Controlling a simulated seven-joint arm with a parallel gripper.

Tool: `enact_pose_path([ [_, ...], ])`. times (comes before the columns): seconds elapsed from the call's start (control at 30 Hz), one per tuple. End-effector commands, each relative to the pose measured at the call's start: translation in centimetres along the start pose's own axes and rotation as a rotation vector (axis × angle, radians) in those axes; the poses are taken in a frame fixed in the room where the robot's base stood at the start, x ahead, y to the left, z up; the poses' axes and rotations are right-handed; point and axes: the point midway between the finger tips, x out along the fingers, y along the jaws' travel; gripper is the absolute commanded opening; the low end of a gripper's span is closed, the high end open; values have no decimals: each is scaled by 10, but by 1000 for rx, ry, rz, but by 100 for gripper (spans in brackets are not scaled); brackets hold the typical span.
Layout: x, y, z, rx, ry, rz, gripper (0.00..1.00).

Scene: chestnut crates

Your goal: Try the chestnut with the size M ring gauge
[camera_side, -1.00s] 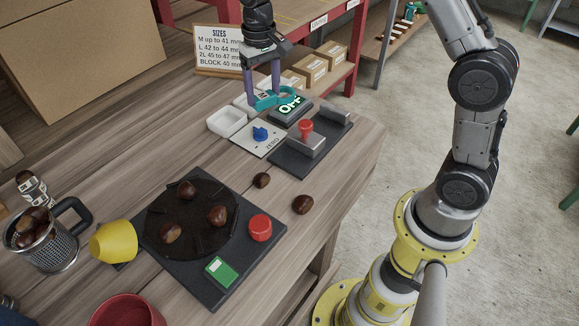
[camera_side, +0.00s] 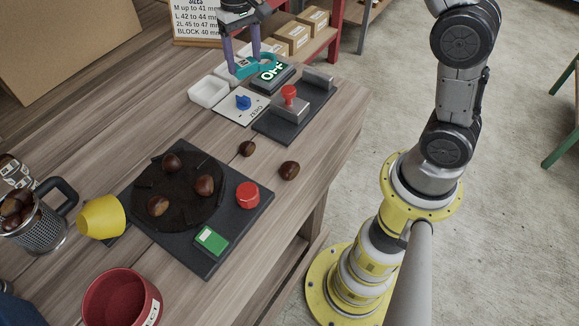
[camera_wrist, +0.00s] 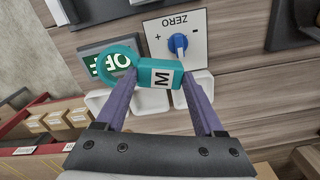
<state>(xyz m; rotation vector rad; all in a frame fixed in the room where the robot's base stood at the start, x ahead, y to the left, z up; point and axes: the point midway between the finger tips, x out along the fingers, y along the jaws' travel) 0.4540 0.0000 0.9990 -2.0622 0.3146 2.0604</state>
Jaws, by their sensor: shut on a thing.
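My gripper (camera_side: 245,65) is shut on the teal ring gauge (camera_wrist: 148,69), holding its tab marked M between two purple fingers. The gauge's open ring points left in the wrist view and partly overlaps the OFF display (camera_wrist: 92,63). Three brown chestnuts, one of them at the right (camera_side: 204,186), sit on the dark round plate (camera_side: 180,220). Two more, a small one (camera_side: 247,149) and a larger one (camera_side: 289,170), lie loose on the wooden table, well apart from my gripper. No chestnut is in the ring.
A ZERO panel with a blue knob (camera_side: 243,102) and a block with a red knob (camera_side: 289,93) stand near my gripper. White trays (camera_side: 208,91) are beside them. A red button (camera_side: 247,195), yellow cup (camera_side: 101,217), red bowl (camera_side: 121,299) and metal mug of chestnuts (camera_side: 42,232) are nearer.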

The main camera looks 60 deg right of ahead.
Motion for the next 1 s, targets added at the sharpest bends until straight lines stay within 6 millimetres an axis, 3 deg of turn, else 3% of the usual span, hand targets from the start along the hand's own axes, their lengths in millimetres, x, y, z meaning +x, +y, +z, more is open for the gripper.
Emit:
enact_pose_path([
  [0.23, -1, -4, 3, -8, 1, 0, 18],
  [0.37, -5, -22, 21, -48, 1, -1, 18],
  [0.47, -11, -46, 48, -106, 2, -1, 18],
  [0.7, -23, -99, 141, -284, 2, -2, 18],
  [0.9, -27, -117, 216, -424, 2, -2, 18],
  [1.0, -28, -118, 243, -474, 2, -2, 18],
])
